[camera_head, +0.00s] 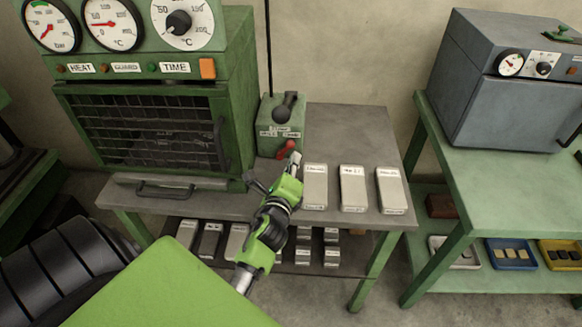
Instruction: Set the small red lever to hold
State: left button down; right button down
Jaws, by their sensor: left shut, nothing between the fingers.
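The small red lever (285,149) sticks out low on the front of a small green box (270,116) beside the green oven cabinet. The box carries a white label, too small to read, and a black knobbed lever (287,102) on top. My left gripper (294,161) is shut and empty, with its tips just below and beside the red lever. I cannot tell whether they touch it. Which setting the red lever points to is also unclear. My right gripper is not in view.
Several pale metal blocks (352,188) stand on the grey table (350,133) right of my gripper. The green oven cabinet (236,107) with gauges is at left. A grey-blue oven (500,105) stands on the green bench (490,190) at right. A dark rod rises behind the box.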

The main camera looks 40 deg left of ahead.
aim_at(293, 147)
pick_arm(q)
jog(key=x, duration=0.2)
jog(key=shift+w+a, duration=0.1)
jog(key=shift+w, duration=0.25)
jog(key=shift+w+a, duration=0.25)
jog(key=shift+w, duration=0.25)
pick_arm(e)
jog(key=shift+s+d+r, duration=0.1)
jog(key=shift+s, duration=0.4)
